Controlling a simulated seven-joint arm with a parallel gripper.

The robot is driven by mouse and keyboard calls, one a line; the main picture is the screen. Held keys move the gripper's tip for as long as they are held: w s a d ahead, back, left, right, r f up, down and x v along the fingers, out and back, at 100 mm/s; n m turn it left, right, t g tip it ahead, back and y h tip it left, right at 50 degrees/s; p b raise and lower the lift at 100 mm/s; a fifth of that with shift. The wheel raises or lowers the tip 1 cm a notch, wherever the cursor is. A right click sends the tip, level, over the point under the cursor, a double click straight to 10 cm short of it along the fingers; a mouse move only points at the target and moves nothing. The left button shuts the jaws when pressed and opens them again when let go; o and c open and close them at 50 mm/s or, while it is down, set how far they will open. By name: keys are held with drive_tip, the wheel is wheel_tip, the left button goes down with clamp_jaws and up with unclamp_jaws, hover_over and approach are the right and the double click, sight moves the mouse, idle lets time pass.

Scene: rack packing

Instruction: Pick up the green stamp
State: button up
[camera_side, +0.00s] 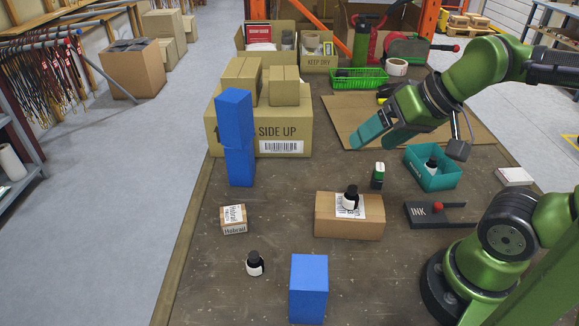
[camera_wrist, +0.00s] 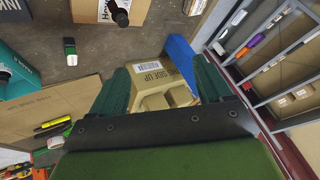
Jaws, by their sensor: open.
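In the wrist view the green stamp (camera_wrist: 70,50) is at the upper left, outside the fingers. My gripper (camera_side: 372,132) is open and empty, raised above the table behind the stamp. In the wrist view its two teal fingers (camera_wrist: 163,82) are spread apart, with the large carton beyond them.
A cardboard box (camera_side: 349,228) carries a black bottle (camera_side: 350,198). The teal tray (camera_side: 440,182) holds another bottle, beside the black ink pad (camera_side: 425,213). Blue blocks (camera_side: 308,285), a small carton (camera_side: 234,228) and a bottle (camera_side: 255,264) stand left. Table around the stamp is clear.

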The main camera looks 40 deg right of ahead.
drive_tip(key=m+g+h, duration=0.2)
drive_tip(key=m+g, duration=0.4)
drive_tip(key=m, duration=0.9)
hover_over(379, 175)
drive_tip(key=a, duration=0.2)
wheel_tip(379, 175, down, 7)
drive_tip(key=w+d+m+g, duration=0.1)
drive_tip(key=d+m, duration=0.3)
drive_tip(key=m, duration=0.6)
wheel_tip(379, 175, down, 11)
drive_tip(key=shift+d+f, duration=0.1)
drive_tip(key=shift+f, duration=0.05)
drive_tip(key=shift+a+f, duration=0.2)
drive_tip(key=shift+f, duration=2.75)
